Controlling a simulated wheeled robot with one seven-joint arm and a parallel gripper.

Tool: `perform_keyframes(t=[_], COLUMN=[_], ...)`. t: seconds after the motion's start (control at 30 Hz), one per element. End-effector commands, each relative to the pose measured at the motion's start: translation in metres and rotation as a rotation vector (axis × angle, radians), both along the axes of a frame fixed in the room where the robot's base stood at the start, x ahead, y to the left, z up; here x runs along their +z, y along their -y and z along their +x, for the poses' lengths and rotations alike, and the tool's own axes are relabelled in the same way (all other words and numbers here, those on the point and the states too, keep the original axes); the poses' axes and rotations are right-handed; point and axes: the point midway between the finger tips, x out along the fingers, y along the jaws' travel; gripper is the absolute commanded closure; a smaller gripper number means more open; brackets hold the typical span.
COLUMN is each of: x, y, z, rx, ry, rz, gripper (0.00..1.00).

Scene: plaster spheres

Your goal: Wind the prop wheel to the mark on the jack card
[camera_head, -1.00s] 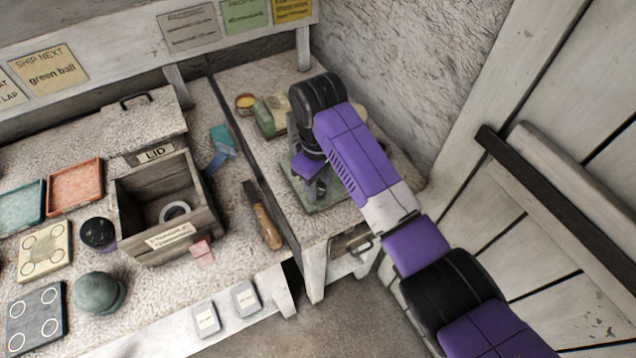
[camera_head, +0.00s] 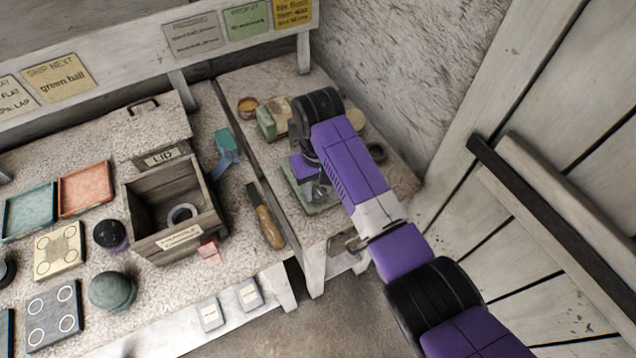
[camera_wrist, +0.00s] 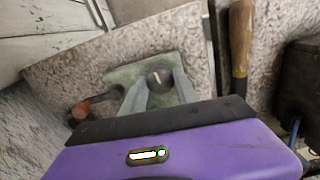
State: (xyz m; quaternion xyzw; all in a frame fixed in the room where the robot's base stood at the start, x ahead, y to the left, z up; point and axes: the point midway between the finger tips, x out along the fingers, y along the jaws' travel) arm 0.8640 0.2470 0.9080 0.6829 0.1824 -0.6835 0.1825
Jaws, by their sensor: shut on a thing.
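My gripper (camera_head: 321,188) is over a pale green base plate (camera_head: 298,178) on the right-hand bench. In the wrist view its grey fingers (camera_wrist: 160,88) reach down to a small round grey part in the plate's middle, and they are shut on it. I take this part (camera_wrist: 160,76) for the prop wheel; the fingers hide most of it. No mark on it can be made out. A green card (camera_head: 247,20) on the back rail has a heading like "PROP AT"; its small print is too blurred to read. I cannot tell whether it is the jack card.
A wood-handled tool (camera_head: 268,226) lies left of the plate. An open wooden box (camera_head: 174,205) with a ring inside stands farther left. A green block (camera_head: 267,121) and a dark ring (camera_head: 376,152) lie near my arm. The wall and door close off the right.

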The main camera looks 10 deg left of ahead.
Motion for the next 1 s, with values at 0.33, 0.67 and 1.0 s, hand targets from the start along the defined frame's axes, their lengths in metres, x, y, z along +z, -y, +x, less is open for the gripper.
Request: perform_keyframes(t=[0.33,0.67,1.0], x=[0.0011,0.0010,0.0005], y=[-0.0009,-0.0009,-0.0004], z=[0.0005,0.0009,0.0005], rx=[-0.082,-0.085,-0.085], ry=[0.002,0.003,0.002], rz=[0.001,0.002,0.001], gripper=[1.00,1.00,0.42])
